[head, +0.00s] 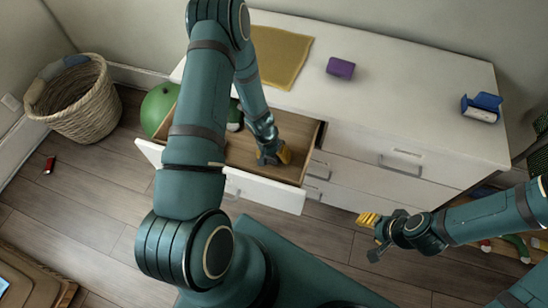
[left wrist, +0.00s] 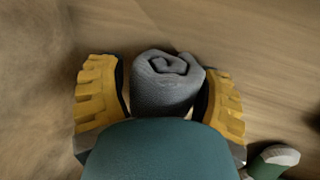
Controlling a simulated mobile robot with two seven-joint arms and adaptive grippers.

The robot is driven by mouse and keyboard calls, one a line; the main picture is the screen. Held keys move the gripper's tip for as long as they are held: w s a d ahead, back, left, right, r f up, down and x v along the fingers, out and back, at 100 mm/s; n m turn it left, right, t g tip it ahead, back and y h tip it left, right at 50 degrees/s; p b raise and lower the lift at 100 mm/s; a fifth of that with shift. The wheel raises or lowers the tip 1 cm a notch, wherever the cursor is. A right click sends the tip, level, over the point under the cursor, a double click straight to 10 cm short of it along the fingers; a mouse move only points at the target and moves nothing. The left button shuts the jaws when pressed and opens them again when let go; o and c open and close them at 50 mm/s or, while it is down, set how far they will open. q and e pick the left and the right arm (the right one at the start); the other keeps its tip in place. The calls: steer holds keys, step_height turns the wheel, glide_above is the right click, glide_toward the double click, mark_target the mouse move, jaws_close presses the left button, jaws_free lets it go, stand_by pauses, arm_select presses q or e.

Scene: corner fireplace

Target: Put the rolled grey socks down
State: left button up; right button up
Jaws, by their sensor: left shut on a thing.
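The rolled grey socks (left wrist: 167,84) show in the left wrist view as a grey spiral roll between the two yellow finger pads. My left gripper (left wrist: 165,95) is shut on them, with pads at both sides. In the head view my left gripper (head: 274,156) is low inside the open wooden drawer (head: 240,152), near its right end; the socks are hidden there. A wood surface lies behind the roll, but I cannot tell if the roll touches it. My right gripper (head: 370,238) is apart from the dresser at the right, its fingers spread and empty.
A dark green and white item (left wrist: 272,161) lies in the drawer. The white dresser top (head: 420,90) holds a yellow cloth (head: 284,58), a purple block (head: 340,68) and a blue object (head: 484,106). A wicker basket (head: 85,105) and green ball (head: 156,106) are at left.

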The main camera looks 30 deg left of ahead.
arm_select(q)
steer(key=shift+f, duration=0.3)
steer(key=shift+f, duration=0.1)
steer(key=o, duration=1.2)
steer(key=shift+r, duration=0.4)
steer(key=p+v, duration=0.3)
steer(key=v, duration=0.8)
steer(key=shift+r, duration=0.3)
